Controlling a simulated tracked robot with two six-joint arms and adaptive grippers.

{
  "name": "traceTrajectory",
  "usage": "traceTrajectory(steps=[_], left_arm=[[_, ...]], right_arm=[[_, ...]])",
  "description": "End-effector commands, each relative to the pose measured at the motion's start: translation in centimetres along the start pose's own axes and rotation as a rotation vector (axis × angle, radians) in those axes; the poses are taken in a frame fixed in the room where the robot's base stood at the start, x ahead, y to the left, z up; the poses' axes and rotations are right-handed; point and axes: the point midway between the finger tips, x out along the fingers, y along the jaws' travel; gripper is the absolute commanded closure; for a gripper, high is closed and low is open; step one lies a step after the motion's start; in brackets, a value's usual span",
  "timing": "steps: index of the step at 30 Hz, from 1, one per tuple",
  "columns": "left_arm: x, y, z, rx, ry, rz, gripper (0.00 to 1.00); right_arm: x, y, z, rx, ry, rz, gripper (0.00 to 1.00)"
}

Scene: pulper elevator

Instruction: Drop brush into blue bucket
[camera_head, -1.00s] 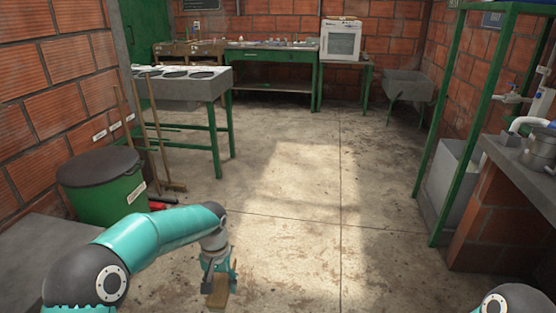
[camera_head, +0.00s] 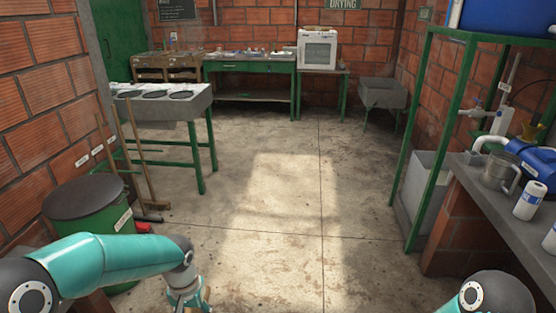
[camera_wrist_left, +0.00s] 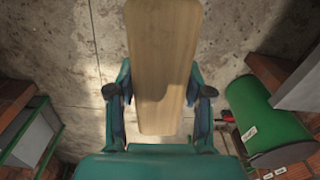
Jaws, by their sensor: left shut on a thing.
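The brush (camera_wrist_left: 163,60) is a flat, pale wooden piece in the left wrist view. It lies lengthwise between the two teal fingers of my left gripper (camera_wrist_left: 160,95), which is shut on it. In the head view my left gripper (camera_head: 190,300) is at the bottom edge, and the brush is mostly cut off there. I cannot clearly make out a blue bucket. A blue container (camera_head: 505,17) sits on the green frame at the upper right, cut off by the picture edge. My right gripper is out of view.
A green bin (camera_head: 95,218) with a dark lid and long-handled tools (camera_head: 133,160) stand at the left. A green frame (camera_head: 433,140) and a counter (camera_head: 500,210) with a blue jug (camera_head: 535,160) and white bottle (camera_head: 529,201) are at the right. The middle floor is clear.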

Motion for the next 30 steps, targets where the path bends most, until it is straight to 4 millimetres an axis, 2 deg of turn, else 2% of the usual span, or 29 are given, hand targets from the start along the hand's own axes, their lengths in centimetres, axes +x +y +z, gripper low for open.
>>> traceTrajectory(steps=[1, 6, 21, 23, 26, 30], left_arm=[[-1.6, 0.0, 0.2, 0.001, -0.003, 0.001, 0.77], [-2.3, 0.1, 0.6, 0.002, -0.003, 0.003, 0.77], [-2.0, 0.0, 0.7, 0.001, -0.002, 0.005, 0.77], [-1.2, -0.1, 0.8, -0.001, -0.005, 0.005, 0.77], [1.4, -0.6, 1.2, -0.008, -0.010, 0.005, 0.77], [6.9, -0.8, 2.4, -0.007, -0.013, 0.007, 0.77]], right_arm=[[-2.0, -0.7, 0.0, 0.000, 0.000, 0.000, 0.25], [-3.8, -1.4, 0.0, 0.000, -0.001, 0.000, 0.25], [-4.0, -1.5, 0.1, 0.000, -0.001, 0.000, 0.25], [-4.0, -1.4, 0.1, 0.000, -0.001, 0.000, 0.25], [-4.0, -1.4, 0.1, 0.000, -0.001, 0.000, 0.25], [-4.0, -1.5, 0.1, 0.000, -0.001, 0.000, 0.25]])
